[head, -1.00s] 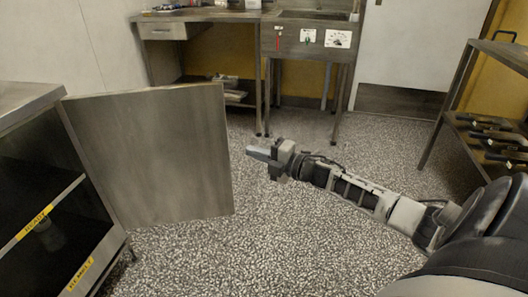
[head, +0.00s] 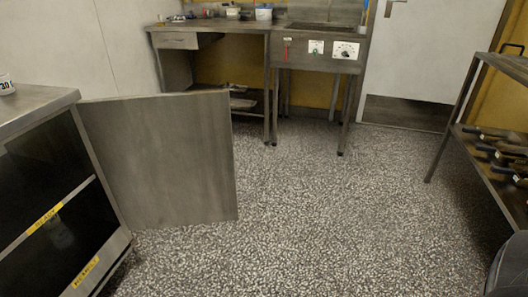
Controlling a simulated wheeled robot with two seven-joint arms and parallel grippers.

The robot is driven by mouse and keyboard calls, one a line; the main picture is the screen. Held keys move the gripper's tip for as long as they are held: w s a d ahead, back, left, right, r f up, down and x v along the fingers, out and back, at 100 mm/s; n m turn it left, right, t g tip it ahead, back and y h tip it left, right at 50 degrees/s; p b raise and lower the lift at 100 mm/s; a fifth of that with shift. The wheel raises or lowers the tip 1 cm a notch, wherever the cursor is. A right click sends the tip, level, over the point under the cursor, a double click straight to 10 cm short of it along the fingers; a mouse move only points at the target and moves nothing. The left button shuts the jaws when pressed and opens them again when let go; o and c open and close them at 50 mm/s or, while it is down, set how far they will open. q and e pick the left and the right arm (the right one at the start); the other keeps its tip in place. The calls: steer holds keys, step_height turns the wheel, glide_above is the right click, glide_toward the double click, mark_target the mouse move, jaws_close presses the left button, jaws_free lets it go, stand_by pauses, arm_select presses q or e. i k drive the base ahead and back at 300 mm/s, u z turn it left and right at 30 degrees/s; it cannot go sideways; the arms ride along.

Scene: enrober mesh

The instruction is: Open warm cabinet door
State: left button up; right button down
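The warm cabinet (head: 40,118) stands at the left with a steel top and dark inside. Its steel door (head: 160,160) stands wide open, swung out to the right of the opening. Yellow labels (head: 43,221) mark the shelf edges inside. Neither gripper is in view. Only a dark part of my own body shows at the lower right corner.
A steel bench (head: 215,27) and a unit with a dial panel (head: 318,48) stand at the back. A rack (head: 488,135) with several dark tools is at the right. A white door (head: 430,50) is behind. The speckled floor (head: 330,215) between is clear.

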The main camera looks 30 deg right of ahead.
mark_target(166, 160)
steer(key=u, duration=0.85)
steer(key=k, duration=0.2)
steer(key=z, duration=2.3)
steer(key=i, duration=0.95)
steer(key=u, duration=1)
steer(key=i, duration=0.6)
steer(key=u, duration=0.6)
